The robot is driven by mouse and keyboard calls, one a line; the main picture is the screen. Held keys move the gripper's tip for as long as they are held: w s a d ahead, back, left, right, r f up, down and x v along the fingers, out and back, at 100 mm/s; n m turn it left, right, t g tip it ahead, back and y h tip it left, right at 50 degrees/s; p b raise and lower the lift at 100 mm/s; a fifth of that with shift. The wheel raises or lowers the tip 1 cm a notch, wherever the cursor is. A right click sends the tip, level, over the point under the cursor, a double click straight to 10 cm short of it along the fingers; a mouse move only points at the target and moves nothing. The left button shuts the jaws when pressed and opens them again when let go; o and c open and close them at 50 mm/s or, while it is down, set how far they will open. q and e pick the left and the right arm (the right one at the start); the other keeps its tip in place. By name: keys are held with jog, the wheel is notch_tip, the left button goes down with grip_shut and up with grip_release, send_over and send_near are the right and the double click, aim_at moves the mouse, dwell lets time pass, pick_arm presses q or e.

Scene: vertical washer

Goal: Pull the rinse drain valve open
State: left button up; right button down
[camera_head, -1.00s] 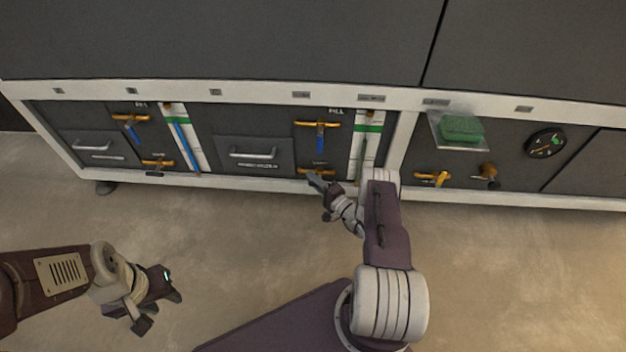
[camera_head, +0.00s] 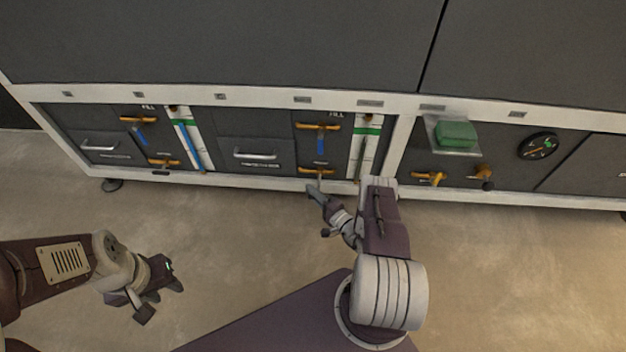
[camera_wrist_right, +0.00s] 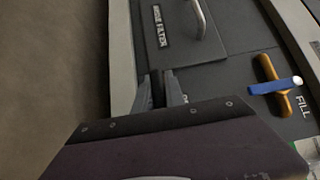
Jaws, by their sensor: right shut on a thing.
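The lower orange valve (camera_head: 317,171) sits low on the middle panel, below an orange valve with a blue handle (camera_head: 320,145) near a FILL label. A short grey handle reaches from the lower valve toward my right gripper (camera_head: 316,190), which is just in front of the panel. In the right wrist view, my right gripper (camera_wrist_right: 163,90) is shut on a dark handle (camera_wrist_right: 157,88), beside the drawer with the filter label (camera_wrist_right: 160,25). The lower valve's body and its label are mostly hidden there. My left gripper (camera_head: 160,296) is open and empty over the floor.
A silver-handled drawer (camera_head: 255,154) is left of the valves, and a white gauge strip (camera_head: 368,140) is right of them. Further right are a green block on a tray (camera_head: 456,133), two small orange valves and a round dial (camera_head: 538,147). The floor in front is clear.

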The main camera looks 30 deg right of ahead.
jog(key=shift+s+a+f, duration=0.1)
jog(key=shift+s+a, duration=0.05)
jog(key=c, duration=1.4)
grip_release()
jog(key=p+v, duration=0.4)
jog(key=v, duration=0.5)
